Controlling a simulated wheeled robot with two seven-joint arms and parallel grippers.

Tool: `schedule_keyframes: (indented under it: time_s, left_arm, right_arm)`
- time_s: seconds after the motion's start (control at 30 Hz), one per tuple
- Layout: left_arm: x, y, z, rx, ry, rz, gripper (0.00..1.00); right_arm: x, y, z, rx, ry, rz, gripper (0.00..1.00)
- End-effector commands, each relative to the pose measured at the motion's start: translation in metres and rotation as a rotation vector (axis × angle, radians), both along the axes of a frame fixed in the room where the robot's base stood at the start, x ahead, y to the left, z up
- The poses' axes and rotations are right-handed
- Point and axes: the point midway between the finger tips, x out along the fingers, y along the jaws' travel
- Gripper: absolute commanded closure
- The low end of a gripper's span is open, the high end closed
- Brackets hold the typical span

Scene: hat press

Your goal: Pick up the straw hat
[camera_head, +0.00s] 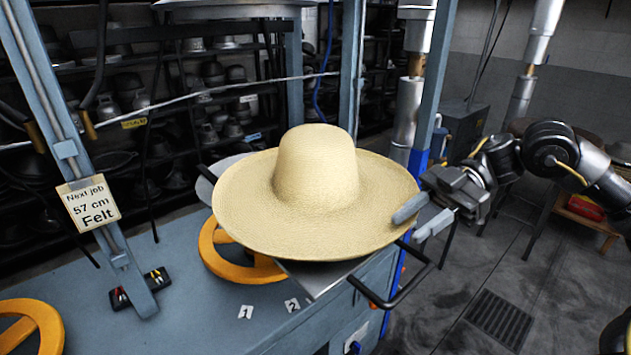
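The straw hat (315,185) is pale yellow with a wide brim and a rounded crown. It sits upright on a grey metal plate (317,276) near the right edge of the blue-grey press table. My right gripper (421,216) comes in from the right at the hat's right brim edge. Its two fingers are apart; the nearer-left one overlaps the brim edge in the picture, and the other is just outside it. I cannot tell whether either touches the brim. My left gripper is not in view.
Yellow handwheels (222,262) lie under the hat and at lower left. A black handle (390,298) juts out below the brim at right. Blue-grey posts (75,150) rise left and behind. A sign reading "Next job 57 cm Felt" (88,203) hangs at left. Floor at right is open.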

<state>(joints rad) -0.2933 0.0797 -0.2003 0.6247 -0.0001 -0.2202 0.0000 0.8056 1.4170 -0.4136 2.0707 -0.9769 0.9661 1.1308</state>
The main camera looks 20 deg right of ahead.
Motion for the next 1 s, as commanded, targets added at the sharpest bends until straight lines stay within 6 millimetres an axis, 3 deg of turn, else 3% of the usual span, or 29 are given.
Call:
schedule_keyframes:
  time_s: [0.23, 0.37, 0.67, 0.93, 1.0]
  left_arm:
    - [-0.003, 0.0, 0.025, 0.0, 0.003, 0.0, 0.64]
    - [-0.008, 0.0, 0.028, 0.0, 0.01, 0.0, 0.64]
    - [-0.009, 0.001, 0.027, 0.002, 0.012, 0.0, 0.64]
    - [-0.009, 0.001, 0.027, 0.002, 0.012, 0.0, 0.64]
    - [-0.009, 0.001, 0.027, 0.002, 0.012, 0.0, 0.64]
  right_arm:
    - [0.003, 0.031, -0.005, 0.003, 0.002, 0.008, 0.64]
    - [0.003, 0.045, -0.014, 0.002, 0.0, 0.005, 0.64]
    - [0.003, 0.049, -0.019, 0.001, 0.0, 0.002, 0.64]
    - [0.003, 0.049, -0.018, 0.001, 0.0, 0.002, 0.98]
    - [0.003, 0.049, -0.018, 0.001, 0.0, 0.002, 1.0]
